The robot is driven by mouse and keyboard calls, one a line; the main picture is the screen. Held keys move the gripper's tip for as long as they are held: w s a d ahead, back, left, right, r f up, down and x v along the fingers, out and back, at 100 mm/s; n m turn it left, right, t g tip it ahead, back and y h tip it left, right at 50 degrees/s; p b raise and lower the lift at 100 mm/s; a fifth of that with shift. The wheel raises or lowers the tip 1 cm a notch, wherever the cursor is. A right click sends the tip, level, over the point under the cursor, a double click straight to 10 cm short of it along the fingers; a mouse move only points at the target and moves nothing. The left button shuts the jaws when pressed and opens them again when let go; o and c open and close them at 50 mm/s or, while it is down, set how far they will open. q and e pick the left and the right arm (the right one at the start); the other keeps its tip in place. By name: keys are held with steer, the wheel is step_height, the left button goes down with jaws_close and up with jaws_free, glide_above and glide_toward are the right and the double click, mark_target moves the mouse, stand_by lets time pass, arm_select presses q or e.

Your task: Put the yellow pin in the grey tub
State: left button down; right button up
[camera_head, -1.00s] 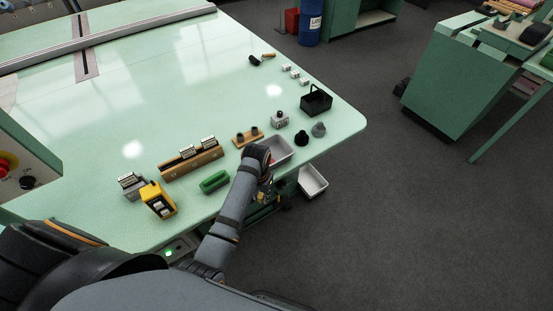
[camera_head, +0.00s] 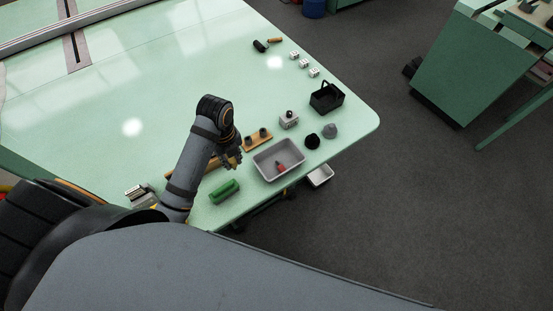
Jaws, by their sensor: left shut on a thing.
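The grey tub (camera_head: 259,163) stands near the table's right front edge. A small red thing with a dark part (camera_head: 281,167) lies in it. My left gripper (camera_head: 234,162) is left of the tub, above or beside the right end of a wooden rack (camera_head: 181,173). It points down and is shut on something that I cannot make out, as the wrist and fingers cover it. I cannot pick out a yellow pin for sure. My right gripper is not in view.
A green block (camera_head: 224,191) lies in front of the rack. A wooden holder (camera_head: 258,141), a grey block (camera_head: 289,120), dark and grey knobs (camera_head: 312,141) and a black basket (camera_head: 327,98) stand near the tub. A white bin (camera_head: 320,176) is below the table edge. The table's middle is clear.

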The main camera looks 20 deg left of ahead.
arm_select(q)
steer(key=w+d+f+p, duration=0.1)
steer(key=w+d+f, duration=0.2)
steer(key=w+d+f+p, duration=0.1)
steer(key=w+d+f, duration=0.1)
steer(key=w+f, duration=0.1)
steer(key=w+d+f, duration=0.3)
steer(key=w, duration=0.1)
steer(key=shift+d+p, duration=0.35)
steer(key=shift+p, duration=0.05)
steer(key=f, duration=0.3)
steer(key=shift+w+d+f, duration=0.15)
steer(key=shift+w+f, duration=0.05)
steer(key=shift+f, duration=0.2)
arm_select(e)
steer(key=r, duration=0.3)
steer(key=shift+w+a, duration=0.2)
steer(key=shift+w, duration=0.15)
arm_select(q)
steer(key=shift+f, duration=0.1)
steer(key=c, duration=1.1)
jaws_free()
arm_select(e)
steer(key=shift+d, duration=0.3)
